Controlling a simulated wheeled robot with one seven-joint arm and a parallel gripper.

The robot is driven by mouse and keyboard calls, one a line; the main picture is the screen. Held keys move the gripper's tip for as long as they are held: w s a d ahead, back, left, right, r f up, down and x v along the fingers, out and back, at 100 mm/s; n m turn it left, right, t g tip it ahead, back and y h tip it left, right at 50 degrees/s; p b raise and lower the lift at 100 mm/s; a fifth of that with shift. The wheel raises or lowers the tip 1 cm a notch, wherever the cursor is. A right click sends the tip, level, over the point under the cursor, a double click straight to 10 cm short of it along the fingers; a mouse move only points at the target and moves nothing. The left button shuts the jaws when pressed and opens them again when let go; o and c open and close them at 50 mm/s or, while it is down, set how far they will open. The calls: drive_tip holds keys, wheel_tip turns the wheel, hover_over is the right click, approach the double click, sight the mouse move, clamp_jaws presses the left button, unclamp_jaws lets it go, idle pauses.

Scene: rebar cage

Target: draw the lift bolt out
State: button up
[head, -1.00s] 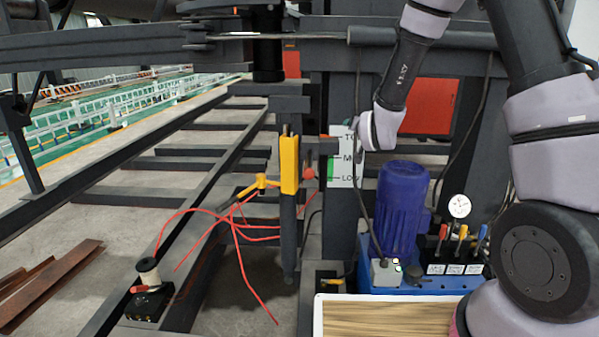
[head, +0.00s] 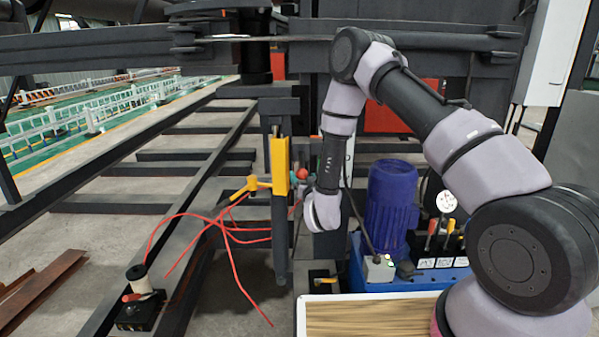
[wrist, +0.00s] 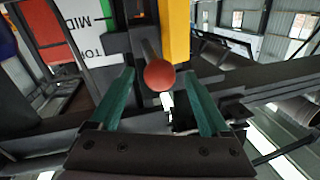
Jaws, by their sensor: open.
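The lift bolt shows as a grey rod with a red ball end (head: 302,173), sticking out beside a yellow upright plate (head: 279,160) on the dark post. In the wrist view the red ball (wrist: 159,75) sits between the two green fingers of my gripper (wrist: 159,85). The fingers are open, with a gap on both sides of the ball. In the head view my wrist is just right of and below the ball, and the fingers are hard to make out there. Where the bolt enters the post is hidden.
A level plate (wrist: 88,28) with MID and other marks is close by. A blue motor (head: 390,205) stands right of my wrist. A spool (head: 143,278) sits lower left.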

drive_tip(key=w, duration=0.2)
drive_tip(key=w+a, duration=0.1)
drive_tip(key=w, duration=0.2)
drive_tip(key=shift+w, duration=0.3)
drive_tip(key=shift+a, duration=0.1)
clamp_jaws()
